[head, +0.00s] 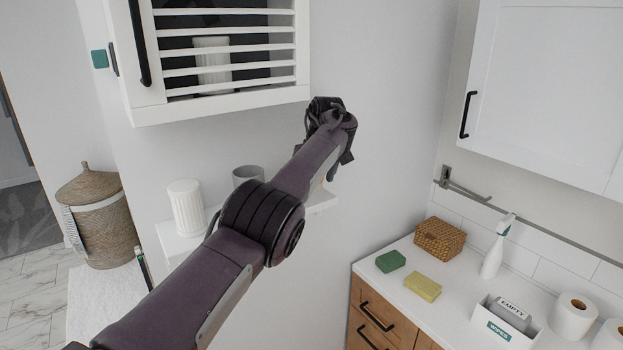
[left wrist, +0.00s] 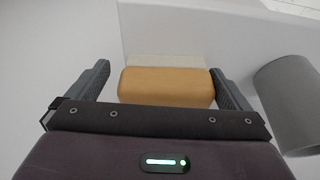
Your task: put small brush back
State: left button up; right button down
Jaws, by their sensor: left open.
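The small brush (left wrist: 166,86) has a tan wooden back with a pale bristle strip along its far side. In the left wrist view it lies on a white shelf (left wrist: 210,35), between the two fingers of my left gripper (left wrist: 159,70). The fingers are open, with a gap visible on each side of the brush. In the head view my left gripper (head: 330,145) is over the right part of the wall shelf (head: 322,200), and my arm hides most of the brush. My right gripper is not in view.
A grey cup (head: 247,174) stands on the shelf close to the brush, and a white ribbed cup (head: 187,207) stands further left. A slatted wall cabinet (head: 220,105) hangs above. The counter at right holds a basket (head: 440,238), sponges (head: 422,287) and a spray bottle (head: 494,255).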

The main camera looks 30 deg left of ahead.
pick_arm(q)
jog(key=shift+a+r, duration=0.2)
jog(key=b+v, duration=0.2)
jog(key=v, duration=0.5)
jog(key=shift+s+a, duration=0.15)
jog(key=shift+s, duration=0.1)
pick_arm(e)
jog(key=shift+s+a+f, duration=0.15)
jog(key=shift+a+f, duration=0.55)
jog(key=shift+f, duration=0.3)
